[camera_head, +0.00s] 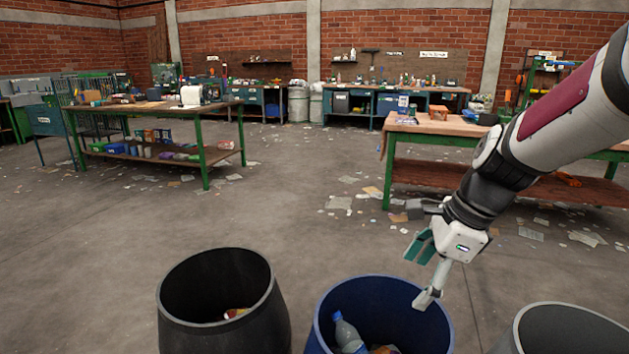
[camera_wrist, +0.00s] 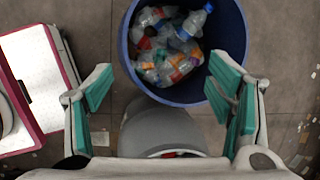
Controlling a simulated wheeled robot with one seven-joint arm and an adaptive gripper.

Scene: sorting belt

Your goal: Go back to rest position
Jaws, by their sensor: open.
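My gripper (camera_head: 422,272) is open and empty above the blue bin, by its right rim, in the head view. In the wrist view, my gripper (camera_wrist: 163,98) has its two teal-padded fingers wide apart with nothing between them. The blue bin (camera_head: 319,327) stands at the bottom middle of the head view. It also shows at the top of the wrist view (camera_wrist: 236,38), beyond the fingers. Inside it lie several crumpled clear plastic bottles (camera_wrist: 165,65), one with a blue cap. A bottle (camera_head: 348,333) also shows there in the head view.
A black bin (camera_head: 222,325) with a little colourful waste stands left of the blue bin. A grey bin (camera_head: 575,330) is cut off at the lower right. Workbenches stand at left (camera_head: 160,108) and right (camera_head: 445,124). Papers litter the floor; the middle is open.

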